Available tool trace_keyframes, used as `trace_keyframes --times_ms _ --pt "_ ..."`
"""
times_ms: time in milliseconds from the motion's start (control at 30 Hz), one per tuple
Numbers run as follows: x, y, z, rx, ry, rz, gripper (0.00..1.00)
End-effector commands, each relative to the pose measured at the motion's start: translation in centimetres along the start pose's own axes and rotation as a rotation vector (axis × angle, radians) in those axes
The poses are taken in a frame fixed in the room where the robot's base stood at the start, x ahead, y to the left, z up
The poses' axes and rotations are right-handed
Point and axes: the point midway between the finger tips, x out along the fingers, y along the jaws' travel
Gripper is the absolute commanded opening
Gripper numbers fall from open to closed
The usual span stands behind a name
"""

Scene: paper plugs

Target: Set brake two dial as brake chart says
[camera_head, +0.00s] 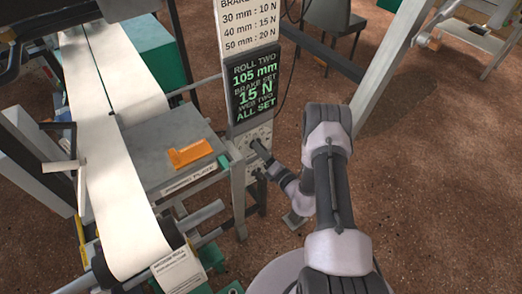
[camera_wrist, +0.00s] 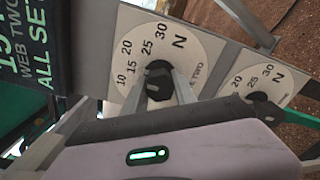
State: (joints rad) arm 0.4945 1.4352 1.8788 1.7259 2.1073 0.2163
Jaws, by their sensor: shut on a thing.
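The brake two dial (camera_wrist: 200,45) has a pale round face with marks 10 to 30 N and the word TWO. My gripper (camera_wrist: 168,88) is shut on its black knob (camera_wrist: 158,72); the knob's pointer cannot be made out. In the head view my gripper (camera_head: 261,150) reaches the panel below the screen. The brake chart (camera_head: 251,24), partly cut off at the top, reads 30 mm : 10 N, 40 mm : 15 N, 50 mm : 20 N. The dark screen (camera_head: 255,90) below it reads ROLL TWO 105 mm, BRAKE SET 15 N, WEB TWO ALL SET.
A second dial (camera_wrist: 275,80) with a black knob sits beside the first, partly hidden by my wrist. White paper webs (camera_head: 115,200) run at left. The brown floor at right is mostly clear.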

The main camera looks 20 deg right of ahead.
Motion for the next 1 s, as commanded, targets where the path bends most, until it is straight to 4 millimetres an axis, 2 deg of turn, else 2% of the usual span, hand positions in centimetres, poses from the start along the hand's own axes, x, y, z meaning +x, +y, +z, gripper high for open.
trace_keyframes --times_ms 300,333,400,433,767,867,1000 --pt "-0.1 -0.1 -0.2 0.001 0.003 -0.002 0.00" --pt "-0.1 -0.1 -0.2 0.001 0.003 -0.002 0.39" --pt "-0.1 -0.1 -0.1 0.001 0.003 -0.002 0.53" --pt "-0.1 -0.1 -0.1 0.001 0.002 -0.002 0.55" --pt "-0.3 0.0 0.0 0.000 0.000 -0.002 0.55" --pt "-1.8 0.0 0.1 0.002 0.000 -0.005 0.55" --pt "-5.7 0.1 0.3 0.005 -0.003 -0.007 0.55"
